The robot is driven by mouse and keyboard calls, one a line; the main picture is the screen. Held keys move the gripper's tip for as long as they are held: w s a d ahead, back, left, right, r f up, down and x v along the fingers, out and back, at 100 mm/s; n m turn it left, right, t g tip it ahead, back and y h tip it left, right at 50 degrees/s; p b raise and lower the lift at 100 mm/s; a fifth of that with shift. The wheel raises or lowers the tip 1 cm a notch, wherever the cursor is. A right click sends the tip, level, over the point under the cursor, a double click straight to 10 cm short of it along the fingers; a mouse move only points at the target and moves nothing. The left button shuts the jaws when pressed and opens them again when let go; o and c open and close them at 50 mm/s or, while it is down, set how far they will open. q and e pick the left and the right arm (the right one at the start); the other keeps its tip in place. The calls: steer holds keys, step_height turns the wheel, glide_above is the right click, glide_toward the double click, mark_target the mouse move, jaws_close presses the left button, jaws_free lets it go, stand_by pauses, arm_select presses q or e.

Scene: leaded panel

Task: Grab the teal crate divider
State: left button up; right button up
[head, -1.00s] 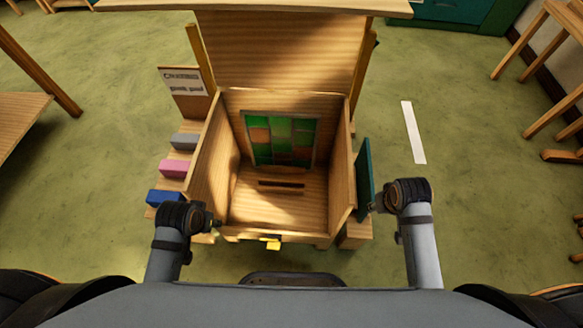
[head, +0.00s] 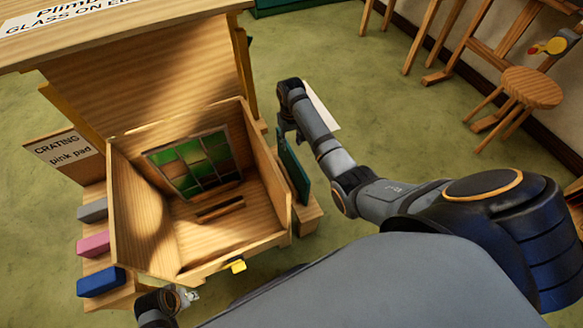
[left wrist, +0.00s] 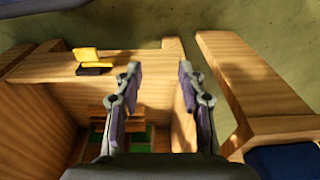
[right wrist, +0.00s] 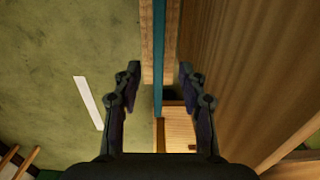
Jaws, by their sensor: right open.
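The teal crate divider (head: 294,168) stands upright on edge at the right side of the wooden crate, on a wooden ledge. In the right wrist view the divider (right wrist: 159,50) is a thin teal strip seen edge-on. My right gripper (right wrist: 160,72) is open, its fingers on either side of the strip with gaps showing; I cannot tell how deep the divider sits between them. In the head view the right gripper (head: 286,128) is at the divider's upper far end. My left gripper (left wrist: 160,70) is open and empty above the crate's front wall.
The crate (head: 268,215) holds a green and brown leaded panel (head: 195,160) and a slotted wooden block (head: 220,208). Grey (head: 93,209), pink (head: 93,243) and blue (head: 101,281) pads sit at its left. A yellow latch (head: 238,266) is on the front. Open floor lies to the right.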

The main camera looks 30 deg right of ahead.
mark_target(292, 153)
step_height(292, 153, down, 5)
steer(key=shift+r+b, duration=0.15)
steer(key=shift+b, duration=0.6)
step_height(292, 153, down, 2)
steer(key=shift+s+f+b, duration=0.1)
steer(key=shift+s+b, duration=0.05)
steer(key=shift+b, duration=0.45)
step_height(292, 153, down, 2)
steer(key=shift+d+f+b, duration=0.1)
steer(key=shift+b, duration=0.4)
steer(key=shift+f, duration=0.1)
arm_select(q)
step_height(292, 153, up, 8)
steer(key=d, duration=0.2)
steer(key=shift+d+r+t+h, duration=0.15)
steer(key=shift+d+t+h, duration=0.15)
arm_select(e)
steer(key=shift+c, duration=0.6)
jaws_close()
